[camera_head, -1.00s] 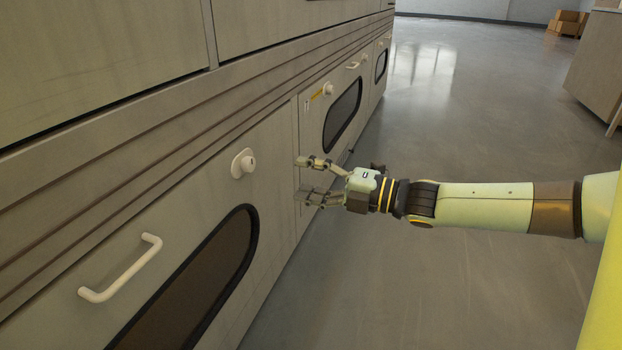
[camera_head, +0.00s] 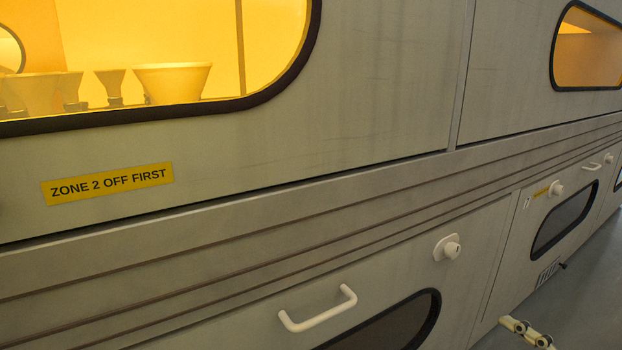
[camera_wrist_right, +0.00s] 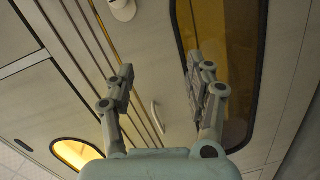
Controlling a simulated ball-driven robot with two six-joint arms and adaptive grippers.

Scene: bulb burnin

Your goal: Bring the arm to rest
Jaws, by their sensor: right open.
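My right gripper shows only in part at the bottom right edge of the head view (camera_head: 526,333), low in front of the cabinet panels. In the right wrist view its two fingers (camera_wrist_right: 160,78) stand wide apart with nothing between them. The cabinet front lies beyond the fingers, and they appear apart from it. The rest of my right arm is outside the head view. My left gripper is in neither view.
The cabinet wall has a white handle (camera_head: 318,309), a white knob (camera_head: 451,250) and dark oval windows (camera_head: 566,218). Above, an amber-lit window (camera_head: 225,40) shows several pale cups, near a "ZONE 2 OFF FIRST" label (camera_head: 107,185). Grey floor (camera_head: 590,290) is open at right.

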